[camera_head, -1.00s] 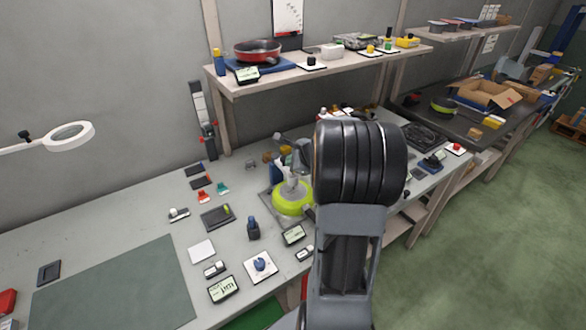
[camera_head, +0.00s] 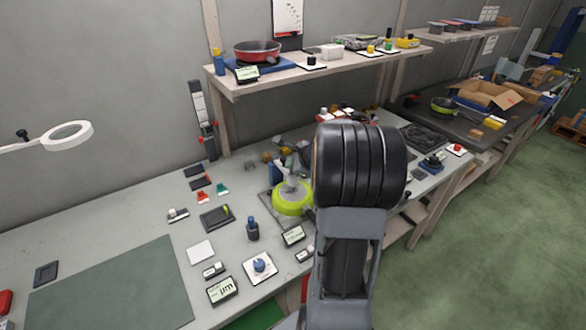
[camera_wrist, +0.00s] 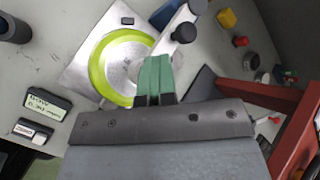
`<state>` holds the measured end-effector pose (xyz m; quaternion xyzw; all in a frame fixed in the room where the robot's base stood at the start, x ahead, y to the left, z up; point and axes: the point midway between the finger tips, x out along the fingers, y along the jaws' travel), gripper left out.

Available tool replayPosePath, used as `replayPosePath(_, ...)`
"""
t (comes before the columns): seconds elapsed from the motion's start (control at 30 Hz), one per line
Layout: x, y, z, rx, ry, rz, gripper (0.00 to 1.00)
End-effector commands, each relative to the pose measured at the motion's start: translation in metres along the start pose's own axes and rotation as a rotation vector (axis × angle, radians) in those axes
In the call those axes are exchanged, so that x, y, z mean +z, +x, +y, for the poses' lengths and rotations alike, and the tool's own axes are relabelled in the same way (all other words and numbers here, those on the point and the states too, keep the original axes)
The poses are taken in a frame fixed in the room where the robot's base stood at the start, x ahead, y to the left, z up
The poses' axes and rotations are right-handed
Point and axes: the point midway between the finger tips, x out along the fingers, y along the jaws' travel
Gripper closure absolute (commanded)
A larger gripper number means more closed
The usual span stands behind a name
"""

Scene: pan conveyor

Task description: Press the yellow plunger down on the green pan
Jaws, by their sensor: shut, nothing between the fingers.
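The green pan (camera_wrist: 100,72), with a lime rim and a bare metal inside, sits on a pale square plate in the wrist view. In the head view the green pan (camera_head: 291,207) is on the bench, left of my arm. My gripper (camera_wrist: 156,66) has green fingers that are shut and empty. They overlap the pan's right side in the wrist view; I cannot tell if they touch anything. A small yellow piece (camera_wrist: 227,18) lies up and right of the fingers; I cannot tell whether it is the plunger. No yellow plunger shows clearly above the pan.
A pale bar with black knobs (camera_wrist: 183,32) is right beside my fingers. A red frame (camera_wrist: 295,135) stands at the right. Small displays (camera_wrist: 44,103) lie left of the pan. The bench's green mat (camera_head: 110,285) is clear.

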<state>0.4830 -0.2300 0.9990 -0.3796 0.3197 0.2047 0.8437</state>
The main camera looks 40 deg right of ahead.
Motion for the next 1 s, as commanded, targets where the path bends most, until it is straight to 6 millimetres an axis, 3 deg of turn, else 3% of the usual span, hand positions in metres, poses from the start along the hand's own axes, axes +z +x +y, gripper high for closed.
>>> replayPosePath(1.0,-0.0056,0.0063,0.0077,0.014,0.005,0.004,1.00)
